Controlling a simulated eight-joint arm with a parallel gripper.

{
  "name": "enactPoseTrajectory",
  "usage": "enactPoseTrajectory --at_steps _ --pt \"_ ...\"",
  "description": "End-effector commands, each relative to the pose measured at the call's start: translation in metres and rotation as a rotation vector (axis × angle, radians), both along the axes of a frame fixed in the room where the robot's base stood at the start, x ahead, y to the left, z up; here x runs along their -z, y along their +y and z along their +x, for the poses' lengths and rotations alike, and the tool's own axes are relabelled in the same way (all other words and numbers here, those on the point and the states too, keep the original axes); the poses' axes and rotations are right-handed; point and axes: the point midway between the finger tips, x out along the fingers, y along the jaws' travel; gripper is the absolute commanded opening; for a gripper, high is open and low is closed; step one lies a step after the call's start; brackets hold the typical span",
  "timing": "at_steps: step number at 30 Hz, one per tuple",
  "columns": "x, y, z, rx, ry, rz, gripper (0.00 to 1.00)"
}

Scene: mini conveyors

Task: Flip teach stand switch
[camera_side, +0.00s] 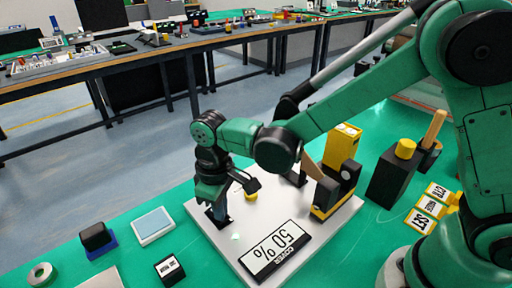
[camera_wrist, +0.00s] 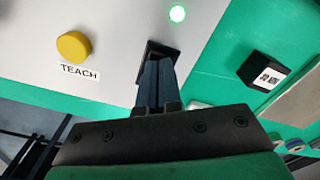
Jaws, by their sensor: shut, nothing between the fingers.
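The teach stand is a white panel (camera_side: 205,222) on the green table. It bears a yellow round button (camera_wrist: 74,46) labelled TEACH, also in the side view (camera_side: 251,188). A lit green lamp (camera_wrist: 177,14) sits on the same panel. A small black square mount (camera_wrist: 172,50), perhaps the switch base, lies at my fingertips and is mostly covered by them; a lever cannot be made out. My gripper (camera_wrist: 160,62) is shut and empty, its fingers pointing down at this mount. In the side view my gripper (camera_side: 220,217) is low over the panel, left of the yellow button; contact cannot be told.
A sign reading 50% (camera_side: 274,250) lies at the panel's front. A yellow and black device (camera_side: 343,148) stands at its right back. Further right are a black box (camera_side: 392,180) with a yellow knob and several tags (camera_side: 420,221). Small black blocks (camera_side: 95,236) lie left.

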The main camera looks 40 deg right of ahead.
Motion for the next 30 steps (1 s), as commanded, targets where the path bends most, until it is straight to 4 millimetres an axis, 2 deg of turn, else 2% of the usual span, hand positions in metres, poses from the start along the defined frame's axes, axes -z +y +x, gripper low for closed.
enactPoseTrajectory --at_steps 5,24,30 --pt "-0.002 0.0 0.0 0.0 0.0 0.0 0.0" --pt "-0.057 0.0 0.0 0.0 0.0 0.0 0.0" --pt "-0.069 0.0 0.0 0.0 0.0 0.0 0.0"
